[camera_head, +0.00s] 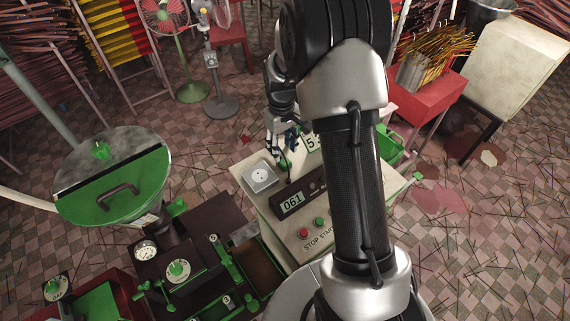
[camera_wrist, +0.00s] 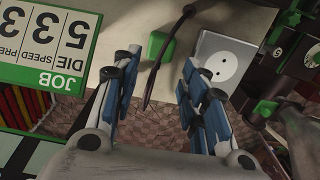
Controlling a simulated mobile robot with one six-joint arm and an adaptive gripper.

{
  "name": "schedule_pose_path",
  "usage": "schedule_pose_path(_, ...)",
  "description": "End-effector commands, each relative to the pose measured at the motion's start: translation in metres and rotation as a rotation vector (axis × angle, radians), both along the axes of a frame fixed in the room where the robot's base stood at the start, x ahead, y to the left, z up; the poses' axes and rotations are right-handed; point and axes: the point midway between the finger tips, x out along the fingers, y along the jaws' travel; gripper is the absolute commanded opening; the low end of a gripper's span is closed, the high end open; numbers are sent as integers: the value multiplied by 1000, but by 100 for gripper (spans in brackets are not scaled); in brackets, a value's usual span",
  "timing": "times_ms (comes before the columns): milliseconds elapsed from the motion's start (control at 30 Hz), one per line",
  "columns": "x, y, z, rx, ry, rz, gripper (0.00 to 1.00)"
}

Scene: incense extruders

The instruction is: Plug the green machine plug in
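The green plug (camera_wrist: 158,46) shows in the wrist view as a small green block on the pale cabinet top. A dark cable (camera_wrist: 166,60) runs beside it and hangs down between my fingers. The grey socket plate (camera_wrist: 222,65) with its round white two-hole outlet is to the right of the plug, and nothing is in it. The socket also shows in the head view (camera_head: 260,178). My gripper (camera_wrist: 160,64) is open, its blue-padded fingers wide apart, with the plug between and beyond the tips. In the head view my gripper (camera_head: 284,150) is just behind the socket; the plug is hard to make out there.
The cabinet carries a display reading 061 (camera_head: 292,203) and red and green buttons (camera_head: 311,228). A JOB card (camera_wrist: 45,50) stands close to my left finger in the wrist view. Green-and-black machinery (camera_head: 185,260) is at left of the cabinet; a red table (camera_head: 430,95) stands behind right.

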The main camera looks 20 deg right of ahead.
Motion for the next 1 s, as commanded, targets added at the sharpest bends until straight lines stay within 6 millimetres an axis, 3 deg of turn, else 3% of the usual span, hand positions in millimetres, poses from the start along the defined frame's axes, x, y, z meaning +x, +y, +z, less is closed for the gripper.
schedule_pose_path(433, 0, 0, -8, 0, 0, 0, 40)
schedule_pose_path(800, -7, -3, -55, 0, 0, 0, 40)
schedule_pose_path(1000, -6, -3, -59, 0, -1, 0, 40)
